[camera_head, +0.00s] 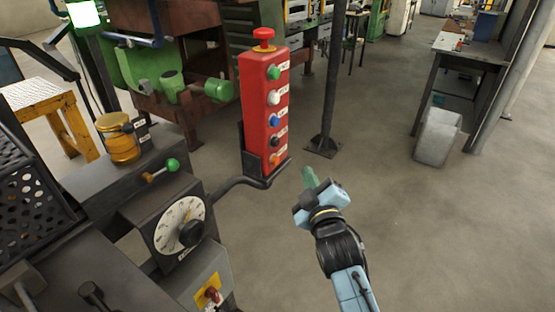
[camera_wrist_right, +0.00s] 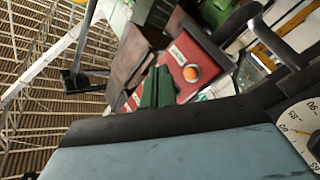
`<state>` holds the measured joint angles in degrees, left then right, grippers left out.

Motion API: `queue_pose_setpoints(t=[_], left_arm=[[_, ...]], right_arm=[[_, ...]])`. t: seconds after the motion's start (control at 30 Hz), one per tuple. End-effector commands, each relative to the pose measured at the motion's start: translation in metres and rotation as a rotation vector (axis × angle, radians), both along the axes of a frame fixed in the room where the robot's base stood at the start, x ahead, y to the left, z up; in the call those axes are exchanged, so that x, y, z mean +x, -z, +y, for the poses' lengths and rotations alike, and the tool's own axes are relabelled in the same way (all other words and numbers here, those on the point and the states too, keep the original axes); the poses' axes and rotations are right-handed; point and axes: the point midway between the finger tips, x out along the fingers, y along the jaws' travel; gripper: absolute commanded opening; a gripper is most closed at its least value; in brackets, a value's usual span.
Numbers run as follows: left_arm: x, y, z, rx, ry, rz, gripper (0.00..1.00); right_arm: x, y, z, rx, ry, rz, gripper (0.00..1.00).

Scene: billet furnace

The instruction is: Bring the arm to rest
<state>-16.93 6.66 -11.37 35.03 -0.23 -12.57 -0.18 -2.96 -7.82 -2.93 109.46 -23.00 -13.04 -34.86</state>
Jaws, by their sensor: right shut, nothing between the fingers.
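My right gripper (camera_head: 310,178) is raised in the lower middle of the head view, with its green fingers together and nothing between them. The fingers also show in the right wrist view (camera_wrist_right: 158,88), in front of the red control box. The red control box (camera_head: 264,110) stands left of the gripper, with a column of coloured buttons and a red knob on top. A gap of floor shows between box and fingers in the head view. My left gripper is in neither view.
A machine with a white dial (camera_head: 180,226) and a green-tipped lever (camera_head: 172,165) fills the lower left. A curved black arm (camera_head: 240,182) joins it to the box. A dark post (camera_head: 330,90) stands behind. A workbench (camera_head: 462,60) and pale bin (camera_head: 437,137) are at right. Floor (camera_head: 440,240) at right is clear.

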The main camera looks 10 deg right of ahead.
Motion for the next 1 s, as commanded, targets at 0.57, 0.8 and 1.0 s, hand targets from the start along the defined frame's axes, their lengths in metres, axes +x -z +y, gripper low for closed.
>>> queue_pose_setpoints(t=[0.57, 0.8, 1.0], left_arm=[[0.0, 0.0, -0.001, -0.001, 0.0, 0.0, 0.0], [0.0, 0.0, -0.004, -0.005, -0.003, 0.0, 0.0], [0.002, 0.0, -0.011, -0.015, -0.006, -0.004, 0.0]], right_arm=[[0.001, 0.013, 0.002, 0.011, -0.007, 0.025, 0.0], [-0.017, 0.147, 0.02, 0.133, -0.063, 0.295, 0.0], [-0.079, 0.289, 0.027, 0.274, -0.061, 0.601, 0.0]])
